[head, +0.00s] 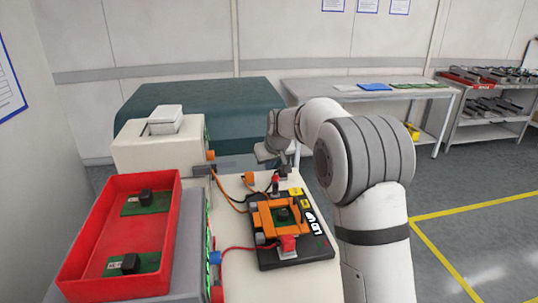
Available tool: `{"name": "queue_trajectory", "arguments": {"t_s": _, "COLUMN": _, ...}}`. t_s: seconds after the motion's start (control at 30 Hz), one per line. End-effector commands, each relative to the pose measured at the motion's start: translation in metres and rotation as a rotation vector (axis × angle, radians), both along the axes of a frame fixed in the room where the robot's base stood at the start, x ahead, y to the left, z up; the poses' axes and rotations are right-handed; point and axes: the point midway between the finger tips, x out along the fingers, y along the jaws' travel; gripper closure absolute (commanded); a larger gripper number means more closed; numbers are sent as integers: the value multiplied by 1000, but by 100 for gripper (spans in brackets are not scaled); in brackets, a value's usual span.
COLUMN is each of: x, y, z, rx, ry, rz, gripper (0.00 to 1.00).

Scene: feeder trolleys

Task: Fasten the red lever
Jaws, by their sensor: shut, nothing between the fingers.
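A black test fixture (267,257) with an orange frame (262,219) lies on the pale bench top, with a green board (283,216) inside the frame. A red block-like part (288,244), which looks like the red lever, sits at the fixture's near edge; its exact position is too small to tell. A smaller dark and red upright part (275,184) stands at the far edge. My gripper (284,172) is shut and empty, beyond the fixture's far edge and apart from the red block. Its fingers are small and partly unclear.
A red tray (70,270) with two green boards stands at the left. A pale box-shaped device (150,152) is behind it. Orange and red cables run to the fixture from the left. A grey table (310,92) and a shelf trolley (480,128) stand at the back.

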Motion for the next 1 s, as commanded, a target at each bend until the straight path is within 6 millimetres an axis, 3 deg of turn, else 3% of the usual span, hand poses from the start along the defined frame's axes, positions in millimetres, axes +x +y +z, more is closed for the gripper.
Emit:
{"name": "queue_trajectory", "arguments": {"t_s": 0.3, "x": -23, "y": -9, "z": -4, "rx": 1, "ry": -1, "rz": -1, "gripper": 100}}
{"name": "queue_trajectory", "arguments": {"t_s": 1.0, "x": -30, "y": 0, "z": -6, "rx": 10, "ry": -46, "rz": 16, "gripper": 100}}
